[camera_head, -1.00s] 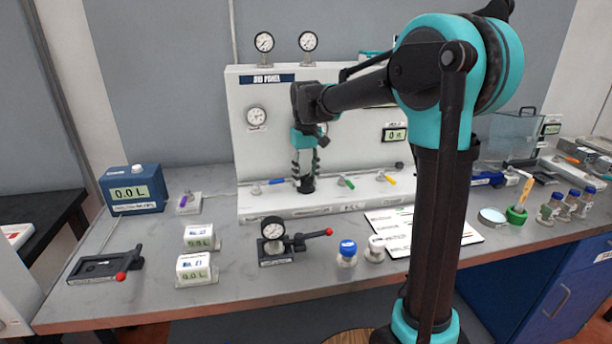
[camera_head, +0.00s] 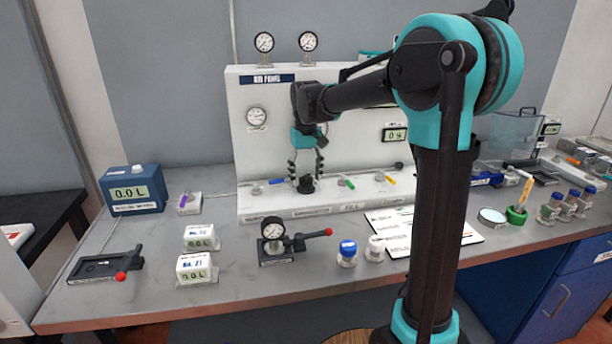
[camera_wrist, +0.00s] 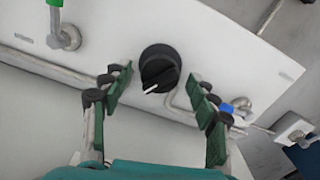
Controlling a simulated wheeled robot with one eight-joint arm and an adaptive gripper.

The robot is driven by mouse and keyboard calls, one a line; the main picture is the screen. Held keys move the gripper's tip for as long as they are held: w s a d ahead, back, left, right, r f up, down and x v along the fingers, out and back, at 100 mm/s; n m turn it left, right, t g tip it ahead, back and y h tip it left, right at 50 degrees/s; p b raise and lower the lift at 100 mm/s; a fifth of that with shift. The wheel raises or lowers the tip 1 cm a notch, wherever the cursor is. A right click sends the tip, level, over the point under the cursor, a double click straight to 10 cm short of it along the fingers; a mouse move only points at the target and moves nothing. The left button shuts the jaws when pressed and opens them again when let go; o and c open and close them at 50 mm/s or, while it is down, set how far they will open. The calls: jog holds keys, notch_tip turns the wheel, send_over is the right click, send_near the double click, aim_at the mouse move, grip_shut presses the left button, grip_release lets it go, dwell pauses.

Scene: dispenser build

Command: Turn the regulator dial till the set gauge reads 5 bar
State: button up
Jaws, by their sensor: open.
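The black regulator dial (camera_head: 306,185) stands on the ledge at the foot of the white panel. In the wrist view the round dial (camera_wrist: 160,68) shows a white pointer line toward the lower left. My gripper (camera_head: 306,173) is above the dial, open and empty. In the wrist view its fingers (camera_wrist: 161,78) stand apart on both sides of the dial, with gaps to it. A round gauge (camera_head: 256,117) is on the panel face, and two more gauges (camera_head: 264,42) (camera_head: 308,41) stand on top. Their readings are too small to tell, and I cannot tell which is the set gauge.
Blue (camera_head: 257,189), green (camera_head: 346,183) and yellow (camera_head: 389,179) valve handles flank the dial on the ledge. A small digital display (camera_head: 395,135) is at the panel's right. A gauge with a red-tipped lever (camera_head: 272,228) and blue-capped bottle (camera_head: 347,253) stand in front.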

aim_at(306, 175)
notch_tip(306, 175, up, 12)
dwell(0.6)
